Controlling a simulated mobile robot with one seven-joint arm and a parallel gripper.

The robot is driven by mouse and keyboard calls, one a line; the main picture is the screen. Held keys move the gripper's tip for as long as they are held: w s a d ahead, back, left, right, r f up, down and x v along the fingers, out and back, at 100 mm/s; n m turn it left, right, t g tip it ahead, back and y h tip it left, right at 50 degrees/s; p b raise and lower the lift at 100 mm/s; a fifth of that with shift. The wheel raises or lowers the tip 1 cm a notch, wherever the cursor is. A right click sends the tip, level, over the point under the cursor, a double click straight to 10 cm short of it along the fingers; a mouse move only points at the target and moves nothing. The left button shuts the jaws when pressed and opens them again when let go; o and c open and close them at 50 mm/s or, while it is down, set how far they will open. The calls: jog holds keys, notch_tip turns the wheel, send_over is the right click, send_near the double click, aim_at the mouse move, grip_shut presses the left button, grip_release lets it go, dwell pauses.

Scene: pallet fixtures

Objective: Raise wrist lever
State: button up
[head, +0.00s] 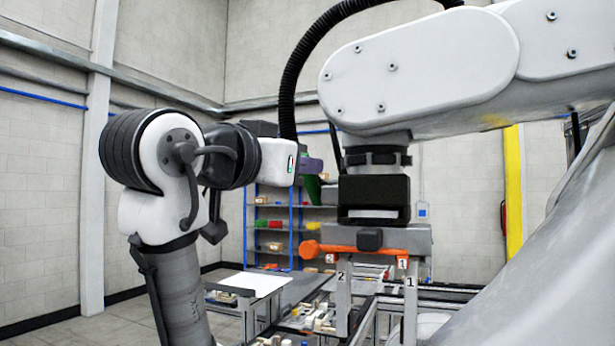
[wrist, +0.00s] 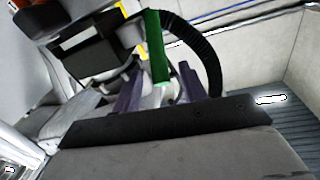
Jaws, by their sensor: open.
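A green lever-like bar (wrist: 157,48) stands out beside a dark box-shaped wrist unit (wrist: 92,48) in the wrist view. My gripper (wrist: 158,82) has two purple fingers spread apart, and the lower end of the green bar appears between them. I cannot tell whether they touch it. In the head view my gripper (head: 313,166) is left of the black wrist unit (head: 374,198) of a large white robot arm, with a bit of the green lever (head: 313,189) just below the fingers. The rest of the lever is hidden there.
The large white arm (head: 420,70) fills the upper right, and a black hose (head: 293,75) loops over my gripper. An orange part (head: 340,251) is under the wrist unit. Shelves (head: 275,215) and a table (head: 255,284) stand behind.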

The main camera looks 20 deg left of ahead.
jog(key=s+a+b, duration=0.1)
jog(key=s+b, duration=0.1)
jog(key=s, duration=0.6)
jog(key=shift+s+a+f, duration=0.15)
jog(key=shift+s+a, duration=0.05)
